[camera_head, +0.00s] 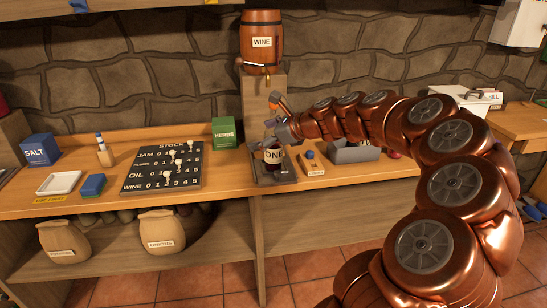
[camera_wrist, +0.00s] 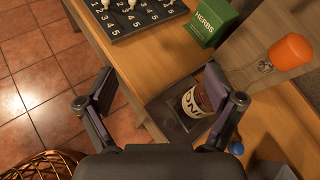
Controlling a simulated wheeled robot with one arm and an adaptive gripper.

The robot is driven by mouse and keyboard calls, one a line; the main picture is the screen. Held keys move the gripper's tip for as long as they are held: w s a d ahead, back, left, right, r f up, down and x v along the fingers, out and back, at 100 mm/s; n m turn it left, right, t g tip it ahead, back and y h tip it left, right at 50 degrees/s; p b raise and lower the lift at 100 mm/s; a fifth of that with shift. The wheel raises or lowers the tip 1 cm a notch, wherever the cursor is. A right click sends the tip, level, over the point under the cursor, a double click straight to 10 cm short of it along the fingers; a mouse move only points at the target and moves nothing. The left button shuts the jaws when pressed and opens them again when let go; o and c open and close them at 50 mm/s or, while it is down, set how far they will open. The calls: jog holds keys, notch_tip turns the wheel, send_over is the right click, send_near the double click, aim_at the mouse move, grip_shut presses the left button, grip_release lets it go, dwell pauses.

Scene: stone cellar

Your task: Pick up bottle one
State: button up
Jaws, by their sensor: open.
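Bottle one (camera_head: 273,156), dark with a white label reading ONE, stands on a dark tray (camera_head: 262,177) on the counter below the wine barrel. My gripper (camera_head: 273,119) is just above and beside the bottle's top in the head view, partly covering it. In the wrist view my gripper (camera_wrist: 158,88) is open, with nothing between its fingers. The bottle (camera_wrist: 192,103) shows there at the right finger, which hides part of it. The bottle's neck is not clearly visible.
The wine barrel (camera_head: 262,38) stands on a wooden block behind the tray. A green HERBS box (camera_head: 223,133) and a black stock board (camera_head: 163,167) are to the left. A small labelled block (camera_head: 312,167) and a grey bin (camera_head: 354,152) are to the right.

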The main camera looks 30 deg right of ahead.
aim_at(273, 135)
jog(key=d+f+m+t+h, duration=0.1)
jog(key=d+f+m+h, duration=0.3)
jog(key=d, duration=0.6)
jog(key=shift+m+t+y, duration=0.3)
jog(key=shift+m+y, duration=0.5)
jog(key=shift+w+r+b+x, duration=0.1)
jog(key=shift+r+b+x, duration=0.1)
jog(key=shift+x, duration=1.1)
jog(key=shift+w+r+b+x, duration=0.1)
jog(key=shift+r+b+x, duration=0.05)
jog(key=shift+x, duration=1.15)
jog(key=shift+w+r+b+x, duration=0.1)
jog(key=shift+r+b+x, duration=0.1)
jog(key=shift+x, duration=1.1)
jog(key=c, duration=1.7)
jog(key=shift+c, duration=0.2)
jog(key=shift+r, duration=0.1)
